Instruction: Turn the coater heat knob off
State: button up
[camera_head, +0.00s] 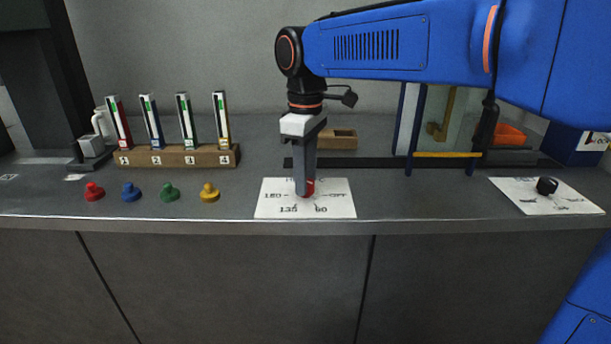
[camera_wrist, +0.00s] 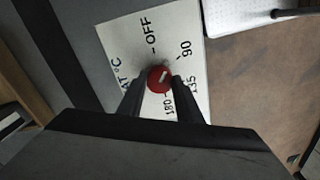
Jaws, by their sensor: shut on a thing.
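The red heat knob (camera_head: 310,187) sits on a white dial card (camera_head: 268,210) near the counter's front edge, at the middle of the head view. The card reads OFF, 90, 135 and 180. My gripper (camera_head: 304,192) points straight down and is shut on the knob, hiding part of it. In the wrist view the round knob (camera_wrist: 160,79) shows between my two dark fingertips (camera_wrist: 159,85). A short pale mark on its top lies tilted; I cannot tell which label it points to. The OFF label (camera_wrist: 151,30) is above the knob there.
A black knob (camera_head: 547,186) sits on another card (camera_head: 570,203) at right. Red, blue, green and yellow pegs (camera_head: 131,193) stand at left before a wooden rack (camera_head: 180,157) of upright strips. A small wooden box (camera_head: 340,139) and a framed panel (camera_head: 440,120) stand behind my gripper.

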jog(key=n, duration=0.3)
jog(key=shift+n, duration=2.1)
jog(key=o, duration=1)
jog(key=shift+o, duration=0.2)
jog(key=shift+r, duration=0.15)
notch_tip(320, 180, up, 17)
jog(key=shift+s, duration=0.1)
